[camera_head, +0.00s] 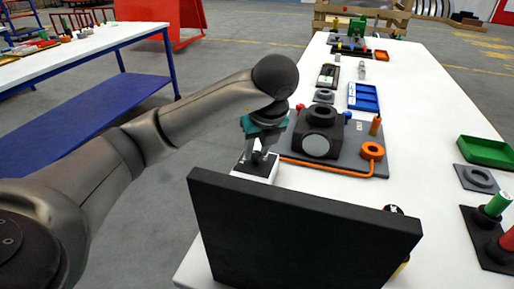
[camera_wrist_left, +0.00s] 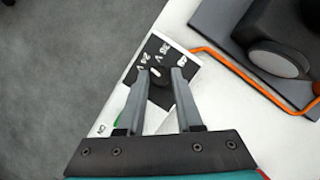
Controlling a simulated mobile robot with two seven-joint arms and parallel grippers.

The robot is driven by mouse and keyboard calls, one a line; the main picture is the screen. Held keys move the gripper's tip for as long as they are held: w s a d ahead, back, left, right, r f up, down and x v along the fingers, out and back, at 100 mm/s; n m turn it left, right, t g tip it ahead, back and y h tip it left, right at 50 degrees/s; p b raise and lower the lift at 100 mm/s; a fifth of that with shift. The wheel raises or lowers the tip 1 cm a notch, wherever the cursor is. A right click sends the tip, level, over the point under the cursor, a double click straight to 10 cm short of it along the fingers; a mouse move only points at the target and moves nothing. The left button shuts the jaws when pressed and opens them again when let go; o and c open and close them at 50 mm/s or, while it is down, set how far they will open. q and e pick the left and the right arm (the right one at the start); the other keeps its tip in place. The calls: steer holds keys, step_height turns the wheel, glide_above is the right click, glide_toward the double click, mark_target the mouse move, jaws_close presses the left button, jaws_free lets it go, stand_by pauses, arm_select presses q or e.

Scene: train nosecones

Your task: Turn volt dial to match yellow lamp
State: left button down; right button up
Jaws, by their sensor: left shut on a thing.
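The volt dial is a small dark knob (camera_wrist_left: 157,73) on a black label plate (camera_wrist_left: 152,52) with white marks that look like 24 V and 36 V, on a white box (camera_head: 262,169) at the table's left edge. My left gripper (camera_head: 257,157) points down at this box. In the left wrist view its two grey fingers (camera_wrist_left: 160,76) close around the knob from both sides, hiding part of it. The knob's exact pointing is too small to tell. No yellow lamp shows clearly; a black upright panel (camera_head: 295,225) stands in front and blocks part of the table. My right gripper is not in view.
A dark base with a round-faced block (camera_head: 317,146) and an orange cable (camera_head: 330,171) lies right of the box. Blue (camera_head: 363,98) and green (camera_head: 486,151) trays stand farther off. Green and red cylinders (camera_head: 498,203) stand at the right edge. The table's right middle is clear.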

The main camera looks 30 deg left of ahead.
arm_select(q)
steer(key=c, duration=0.6)
jaws_free()
